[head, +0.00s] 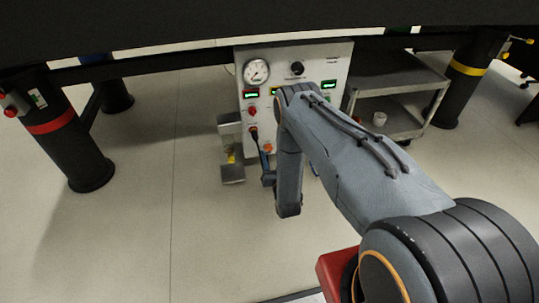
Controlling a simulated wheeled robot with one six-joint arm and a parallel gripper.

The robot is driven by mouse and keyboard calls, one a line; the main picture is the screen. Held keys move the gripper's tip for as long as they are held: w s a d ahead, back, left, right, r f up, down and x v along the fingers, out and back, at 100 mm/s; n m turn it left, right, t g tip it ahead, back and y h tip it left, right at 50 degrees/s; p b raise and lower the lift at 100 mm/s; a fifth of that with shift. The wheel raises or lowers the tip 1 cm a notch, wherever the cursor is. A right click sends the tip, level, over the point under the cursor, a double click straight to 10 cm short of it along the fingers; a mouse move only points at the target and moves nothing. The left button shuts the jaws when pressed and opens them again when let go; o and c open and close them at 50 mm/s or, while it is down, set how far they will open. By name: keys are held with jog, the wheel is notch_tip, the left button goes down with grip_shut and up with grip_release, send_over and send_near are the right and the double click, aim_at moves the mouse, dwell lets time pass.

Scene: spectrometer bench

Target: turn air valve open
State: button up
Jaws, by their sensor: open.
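A white control panel (322,62) stands under the dark bench, facing me. It carries a round white gauge (256,72) at upper left and a black round knob (297,69) at upper middle. On its lower left a small dark and red fitting (253,131) has a blue-grey bar or hose running down from it. I cannot tell which fitting is the air valve, or its position. My arm (345,150) reaches to the panel and covers its middle and lower right. My gripper's fingers cannot be made out; they seem hidden behind my arm.
Small green displays (328,85) and a red button (251,111) are on the panel. Black bench legs stand left (68,143) and right (462,80). Floor at left is clear.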

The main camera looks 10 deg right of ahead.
aim_at(268, 149)
jog(key=shift+w+b, duration=0.35)
jog(key=shift+w, duration=1)
jog(key=c, duration=1.1)
jog(key=shift+o, duration=0.2)
